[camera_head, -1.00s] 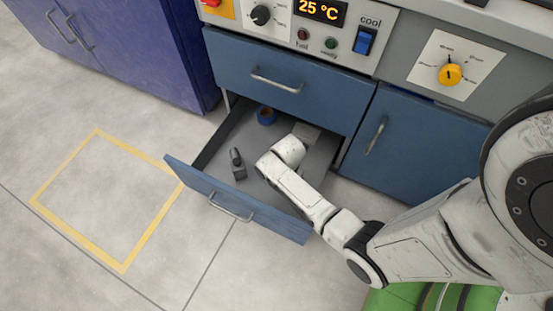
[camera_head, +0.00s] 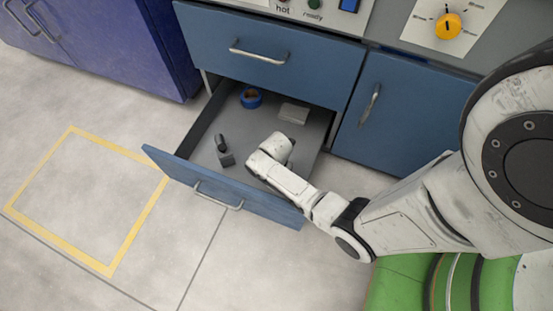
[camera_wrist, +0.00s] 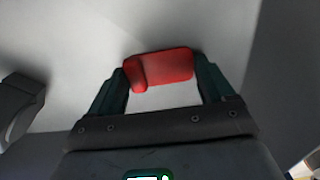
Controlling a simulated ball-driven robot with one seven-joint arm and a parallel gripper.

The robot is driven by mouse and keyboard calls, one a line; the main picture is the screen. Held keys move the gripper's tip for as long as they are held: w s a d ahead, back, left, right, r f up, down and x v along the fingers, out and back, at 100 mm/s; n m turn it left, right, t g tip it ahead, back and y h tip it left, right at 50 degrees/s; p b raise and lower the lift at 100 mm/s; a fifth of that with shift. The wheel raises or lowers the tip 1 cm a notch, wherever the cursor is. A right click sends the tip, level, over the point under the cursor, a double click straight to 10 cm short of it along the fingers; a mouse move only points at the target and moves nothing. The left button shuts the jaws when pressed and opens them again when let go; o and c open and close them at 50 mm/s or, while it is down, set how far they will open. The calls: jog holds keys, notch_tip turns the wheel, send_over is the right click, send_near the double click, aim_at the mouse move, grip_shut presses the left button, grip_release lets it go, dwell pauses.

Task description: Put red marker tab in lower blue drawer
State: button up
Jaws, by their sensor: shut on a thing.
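The red marker tab (camera_wrist: 165,69) is between the two dark green fingers of my gripper (camera_wrist: 160,78) in the wrist view, and the fingers are shut on it. A pale grey surface lies behind it. The lower blue drawer (camera_head: 225,192) is pulled open in the head view. My arm reaches over its front panel, and the wrist is inside the drawer outline. The gripper fingers and the tab are hidden under the wrist in the head view. I cannot tell whether the tab touches the drawer floor.
In the drawer are a blue ring-shaped roll (camera_head: 251,98), a light grey block (camera_head: 294,112) and a dark grey object (camera_head: 225,152). The closed upper drawer (camera_head: 270,45) overhangs the back. A blue cabinet door (camera_head: 405,115) stands to the right.

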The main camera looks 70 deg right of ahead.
jog(key=shift+f, duration=0.1)
jog(key=o, duration=0.9)
notch_tip(320, 180, up, 12)
jog(key=p, duration=0.7)
